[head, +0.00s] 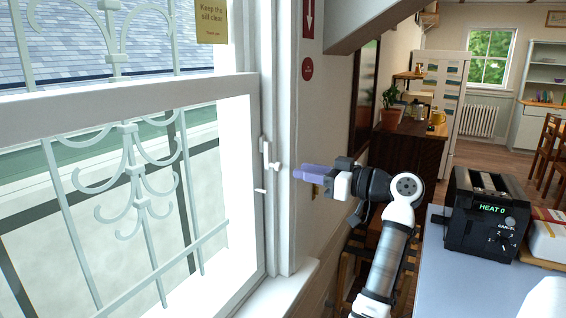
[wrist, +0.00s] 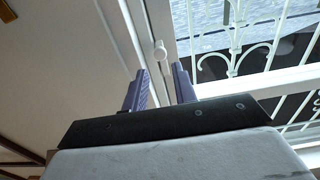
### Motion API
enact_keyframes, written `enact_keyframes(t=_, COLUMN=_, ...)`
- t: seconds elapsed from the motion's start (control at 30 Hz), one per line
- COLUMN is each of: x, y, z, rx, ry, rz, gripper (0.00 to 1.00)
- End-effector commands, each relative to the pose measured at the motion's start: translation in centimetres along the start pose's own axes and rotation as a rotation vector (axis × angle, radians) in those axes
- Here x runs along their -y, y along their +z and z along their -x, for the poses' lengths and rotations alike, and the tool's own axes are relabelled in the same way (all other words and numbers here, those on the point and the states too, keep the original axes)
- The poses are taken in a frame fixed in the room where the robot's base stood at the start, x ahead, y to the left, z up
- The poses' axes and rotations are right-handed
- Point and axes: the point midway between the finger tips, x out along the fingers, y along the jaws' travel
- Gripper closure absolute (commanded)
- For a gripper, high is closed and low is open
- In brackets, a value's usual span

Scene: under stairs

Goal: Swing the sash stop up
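The sash stop looks like a small white lever with a knob (head: 273,165) on the right upright of the window frame, in the head view. A short white peg (head: 260,190) sticks out just below it. My gripper (head: 298,173) is just right of the knob, its purple fingers pointing left towards the frame. In the wrist view a rounded white knob (wrist: 160,50) shows ahead, roughly in line with the gap between the fingers. My gripper (wrist: 160,82) is open there, with nothing between its fingers. The fingers appear short of the knob; the exact distance is hard to tell.
The window sash (head: 130,95) has a white scrolled grille behind it. A blue-grey counter (head: 445,285) at the lower right bears a black toaster (head: 485,215). A dark cabinet (head: 410,150) with a plant stands further back. The sloping stair underside (head: 365,25) hangs overhead.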

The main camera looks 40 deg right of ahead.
Motion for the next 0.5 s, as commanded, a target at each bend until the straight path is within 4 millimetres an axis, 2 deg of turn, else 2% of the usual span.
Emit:
enact_keyframes(t=0.03, x=0.1, y=-0.2, z=-1.2, rx=0.002, ry=-0.003, rz=-0.001, gripper=0.72)
enact_keyframes(t=0.2, x=0.1, y=-0.2, z=-4.1, rx=0.001, ry=-0.003, rz=0.000, gripper=0.72)
enact_keyframes(t=0.33, x=0.0, y=-0.1, z=-5.5, rx=0.000, ry=0.000, rz=-0.001, gripper=0.72)
enact_keyframes(t=0.5, x=0.0, y=0.0, z=-6.3, rx=0.001, ry=0.000, rz=0.000, gripper=0.72)
